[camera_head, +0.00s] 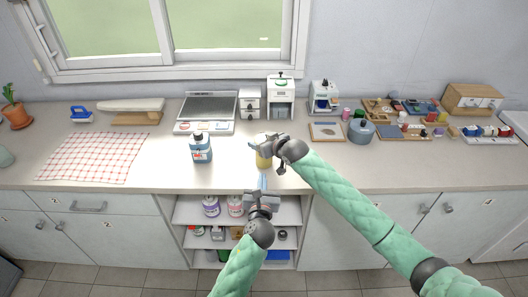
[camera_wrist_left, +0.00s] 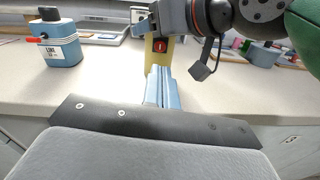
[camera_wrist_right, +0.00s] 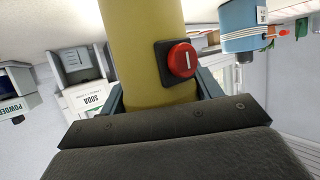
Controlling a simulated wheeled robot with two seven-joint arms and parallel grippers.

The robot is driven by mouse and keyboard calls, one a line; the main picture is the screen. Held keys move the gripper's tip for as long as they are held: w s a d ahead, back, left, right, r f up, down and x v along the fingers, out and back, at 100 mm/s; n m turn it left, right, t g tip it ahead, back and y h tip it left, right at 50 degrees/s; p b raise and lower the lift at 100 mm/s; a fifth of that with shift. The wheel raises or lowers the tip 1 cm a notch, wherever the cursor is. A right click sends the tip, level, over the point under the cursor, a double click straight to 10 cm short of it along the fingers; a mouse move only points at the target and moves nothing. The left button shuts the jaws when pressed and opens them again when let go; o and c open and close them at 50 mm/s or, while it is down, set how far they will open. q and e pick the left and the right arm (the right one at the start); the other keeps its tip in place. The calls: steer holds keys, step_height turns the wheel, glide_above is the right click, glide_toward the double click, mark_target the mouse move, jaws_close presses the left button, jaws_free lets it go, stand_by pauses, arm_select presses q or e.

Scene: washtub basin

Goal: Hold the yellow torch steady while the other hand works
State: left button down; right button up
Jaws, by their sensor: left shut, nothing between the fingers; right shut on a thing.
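The yellow torch (camera_head: 263,161) stands about upright at the counter's front, partly hidden by my right gripper (camera_head: 268,142). In the right wrist view the torch (camera_wrist_right: 138,50) fills the space between the fingers of my right gripper (camera_wrist_right: 162,92). A red button (camera_wrist_right: 181,60) on a black plate faces that camera. My left gripper (camera_head: 263,183) is shut and empty, just in front of the torch and lower in the head view. In the left wrist view its closed fingers (camera_wrist_left: 161,82) point at the torch (camera_wrist_left: 156,58), below the red button (camera_wrist_left: 160,46).
A blue bottle (camera_head: 201,149) stands left of the torch on the counter (camera_head: 330,170). A flat wooden-framed board (camera_head: 326,132) and a blue-grey pot (camera_head: 361,131) are to the right. A checked cloth (camera_head: 95,156) lies far left. An open shelf (camera_head: 190,215) is below the counter.

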arm_select(q)
steer(key=w+a+m, duration=0.1)
steer(key=a, duration=0.1)
steer(key=w+a+r+m+h, duration=0.1)
steer(key=a, duration=0.1)
steer(key=w+a+m+t, duration=0.1)
steer(key=w+a+m, duration=0.1)
steer(key=a, duration=0.1)
steer(key=shift+a+r+h, duration=0.1)
steer(key=shift+r+h, duration=0.05)
steer(key=shift+h, duration=0.25)
steer(key=shift+w+a+m+h, duration=0.15)
steer(key=shift+a+m+h, duration=0.05)
steer(key=shift+m+h, duration=1.5)
steer(key=shift+m, duration=0.2)
steer(key=s+d+f+m+g+h, duration=0.2)
steer(key=s+d+m+g+h, duration=0.4)
steer(key=h, duration=0.3)
steer(key=shift+m, duration=0.6)
steer(key=shift+w+d+r, duration=0.1)
steer(key=shift+w+d, duration=0.1)
steer(key=shift+w, duration=2.3)
steer(key=shift+w+d+r, duration=0.1)
steer(key=shift+w+d, duration=0.1)
steer(key=shift+w, duration=2.25)
steer(key=shift+w, duration=0.15)
